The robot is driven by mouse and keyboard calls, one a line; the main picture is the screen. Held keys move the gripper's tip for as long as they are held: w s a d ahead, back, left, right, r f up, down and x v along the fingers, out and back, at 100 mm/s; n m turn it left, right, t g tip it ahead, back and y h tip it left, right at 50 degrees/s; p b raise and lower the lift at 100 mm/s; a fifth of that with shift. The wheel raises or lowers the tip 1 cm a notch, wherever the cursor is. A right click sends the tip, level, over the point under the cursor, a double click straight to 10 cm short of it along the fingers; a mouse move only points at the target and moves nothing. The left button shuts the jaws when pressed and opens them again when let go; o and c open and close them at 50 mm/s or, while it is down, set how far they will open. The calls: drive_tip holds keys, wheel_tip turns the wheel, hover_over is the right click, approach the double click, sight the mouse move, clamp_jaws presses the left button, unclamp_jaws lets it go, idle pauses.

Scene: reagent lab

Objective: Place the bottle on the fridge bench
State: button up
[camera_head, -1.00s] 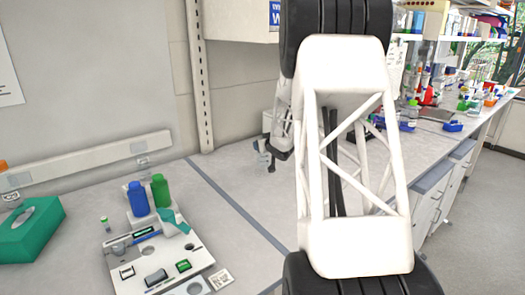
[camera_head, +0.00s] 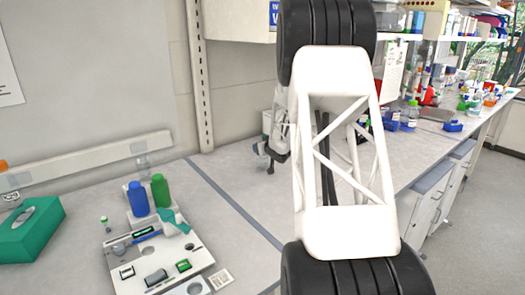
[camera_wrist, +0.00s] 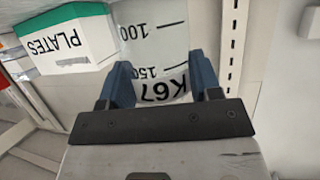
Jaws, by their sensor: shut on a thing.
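The bottle (camera_wrist: 165,45) is pale, with black graduations and the marking K67. In the wrist view it sits between the blue fingers of my gripper (camera_wrist: 162,78), which is shut on it. Its marks read upside down, and its far end is cut off by the frame. In the head view only a small dark part near my wrist shows left of my arm, and I cannot make out the bottle. A pale grey bench (camera_head: 70,200) runs along the wall. I cannot tell which surface is the fridge bench.
On the near bench stand a white rack (camera_head: 165,265) with a blue bottle (camera_head: 138,199) and a green bottle (camera_head: 160,191), and a green box (camera_head: 30,230). A box marked PLATES (camera_wrist: 70,40) shows in the wrist view. Bottles crowd the far right bench.

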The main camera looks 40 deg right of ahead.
drive_tip(key=shift+f, duration=0.55)
drive_tip(key=shift+f, duration=0.15)
drive_tip(key=o, duration=0.9)
drive_tip(key=shift+s, duration=0.1)
drive_tip(key=shift+v, duration=6)
drive_tip(key=shift+a, duration=0.1)
